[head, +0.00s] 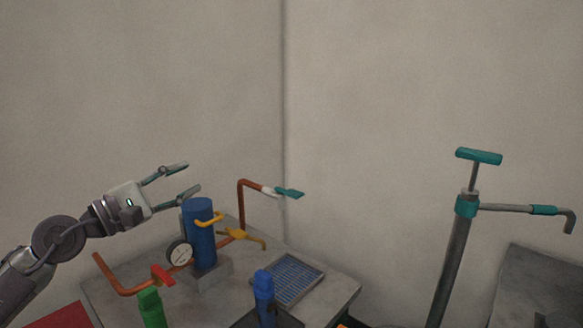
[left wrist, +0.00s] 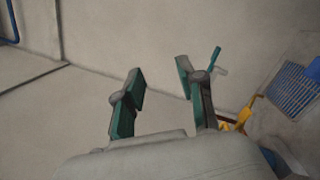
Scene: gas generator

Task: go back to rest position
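My left gripper (head: 190,178) comes in from the left in the head view. It is open and empty, in the air above and left of the blue cylinder (head: 201,234). In the left wrist view its two fingers (left wrist: 160,90) stand apart with only wall and floor between them. My right gripper does not show in either view.
A grey table (head: 341,292) carries the cylinder, a gauge (head: 180,253), an orange pipe with a red valve (head: 163,275), a teal-handled lever (head: 289,193) and a blue grid (head: 290,281). Green (head: 151,308) and blue (head: 264,297) bottles stand in front. A teal-handled pump (head: 465,207) stands right.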

